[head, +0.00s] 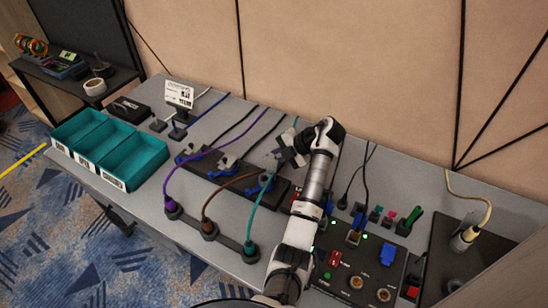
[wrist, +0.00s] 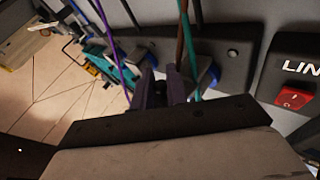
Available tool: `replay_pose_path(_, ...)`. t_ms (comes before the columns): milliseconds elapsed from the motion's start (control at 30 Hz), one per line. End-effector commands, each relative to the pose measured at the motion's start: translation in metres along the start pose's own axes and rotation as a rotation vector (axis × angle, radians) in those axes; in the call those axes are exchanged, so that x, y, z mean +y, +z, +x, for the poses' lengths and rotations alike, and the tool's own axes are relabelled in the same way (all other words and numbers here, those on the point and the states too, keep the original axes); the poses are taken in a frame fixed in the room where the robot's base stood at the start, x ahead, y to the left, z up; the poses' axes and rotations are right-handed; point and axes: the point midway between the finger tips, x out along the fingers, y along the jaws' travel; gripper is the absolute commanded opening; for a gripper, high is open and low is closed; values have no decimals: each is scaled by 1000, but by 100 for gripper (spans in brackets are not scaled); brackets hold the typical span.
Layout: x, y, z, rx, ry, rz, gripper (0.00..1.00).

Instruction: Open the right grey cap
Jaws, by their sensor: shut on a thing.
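Three grey caps with blue parts stand in a row on a long black panel (head: 212,171) on the table in the head view. The left cap (head: 187,151) and the middle cap (head: 227,163) are clear of my arm. My gripper (head: 276,159) is at the right grey cap (head: 268,166), above its blue part (head: 265,182), and partly covers it. In the wrist view, the dark fingers of my gripper (wrist: 165,86) are close together between blue-grey parts.
Purple (head: 166,185), brown (head: 225,192) and teal (head: 252,220) cables rise in front of the panel, close to my fingers. A black control box (head: 368,262) stands right of my arm. Teal bins (head: 133,162) stand at the left. The wall is behind.

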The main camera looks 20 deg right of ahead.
Motion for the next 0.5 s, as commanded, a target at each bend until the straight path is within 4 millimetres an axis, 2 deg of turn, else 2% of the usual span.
replay_pose_path(433,-1,-1,3,13,-3,8,0)
replay_pose_path(467,-1,-1,3,13,-3,8,16)
replay_pose_path(500,-1,-1,3,13,-3,8,21)
